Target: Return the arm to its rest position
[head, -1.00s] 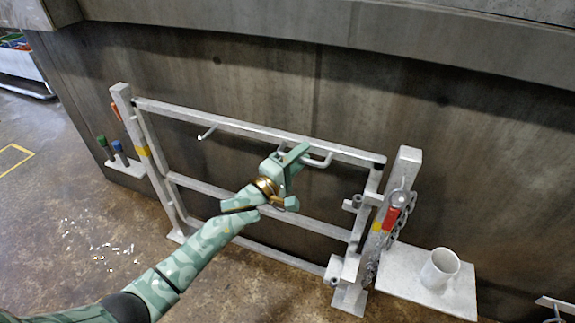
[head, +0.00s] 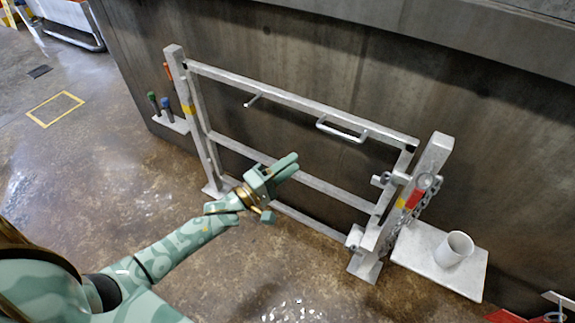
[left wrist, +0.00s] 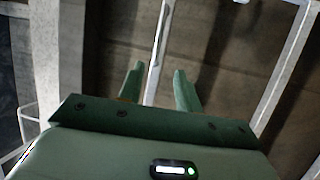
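My left arm, in pale green camouflage, comes in from the left in the head view. My left gripper (head: 284,168) is in front of the metal gate (head: 290,98), below its top rail and clear of the U-shaped handle (head: 341,130). In the left wrist view the two green fingers (left wrist: 158,85) stand apart with nothing held between them. A pale gate bar shows behind them. My right gripper is not in view.
The gate's right post (head: 423,175) carries a chain and a red part (head: 413,198). A white cup (head: 453,249) stands on a side shelf (head: 419,252). Coloured-handled tools (head: 160,103) stand by the left post. Small white bits lie on the floor (head: 290,308). Open floor lies left.

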